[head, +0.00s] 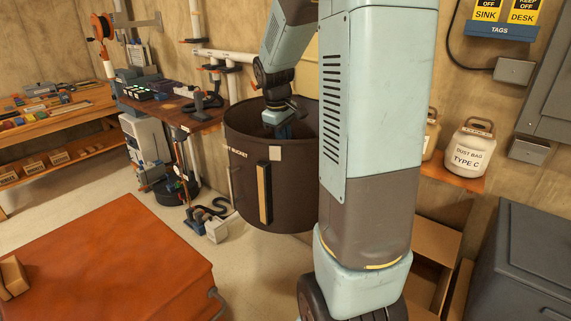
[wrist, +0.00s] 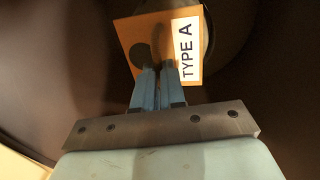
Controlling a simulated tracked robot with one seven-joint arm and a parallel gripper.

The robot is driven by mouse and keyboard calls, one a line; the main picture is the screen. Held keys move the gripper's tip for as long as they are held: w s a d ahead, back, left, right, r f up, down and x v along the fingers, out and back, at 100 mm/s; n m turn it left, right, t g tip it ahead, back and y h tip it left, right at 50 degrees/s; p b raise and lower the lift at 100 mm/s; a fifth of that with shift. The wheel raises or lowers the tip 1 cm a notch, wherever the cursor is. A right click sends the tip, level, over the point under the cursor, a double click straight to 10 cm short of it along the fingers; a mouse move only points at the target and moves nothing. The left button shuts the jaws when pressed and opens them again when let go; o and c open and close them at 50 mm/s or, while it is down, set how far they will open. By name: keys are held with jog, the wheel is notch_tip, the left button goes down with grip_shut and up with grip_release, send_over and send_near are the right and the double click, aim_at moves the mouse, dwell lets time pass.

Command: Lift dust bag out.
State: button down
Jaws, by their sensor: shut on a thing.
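The dust bag (wrist: 127,32) shows in the wrist view as an orange-brown square plate with a dark round opening and a white "TYPE A" label (wrist: 187,52). My gripper (wrist: 158,72) is shut on it, with the two blue fingers close together at the plate's near part. In the head view my gripper (head: 279,123) reaches down inside the dark brown bucket (head: 240,190), whose printed label is partly legible. The bag is hidden there by the bucket wall and my arm. The rest of the bag under the plate cannot be seen.
A cream jar (head: 472,150) marked "DUST BAG TYPE C" stands on a shelf at the right. An orange-red cabinet top (head: 110,265) fills the lower left. A workbench with tools (head: 175,105) stands left of the bucket. A grey bin (head: 520,265) is at the lower right.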

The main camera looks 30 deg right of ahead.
jog(key=shift+r, duration=0.2)
jog(key=shift+r, duration=0.5)
jog(key=shift+w+d+f, duration=0.1)
jog(key=shift+w+d, duration=0.3)
jog(key=shift+d, duration=0.5)
jog(key=shift+w+d, duration=0.35)
jog(key=shift+d, duration=0.5)
jog(key=shift+w+d+r, duration=0.1)
jog(key=shift+d+r, duration=0.05)
jog(key=shift+r, duration=0.05)
notch_tip(320, 180, up, 14)
jog(key=shift+f, duration=0.25)
notch_tip(320, 180, up, 9)
dwell(0.3)
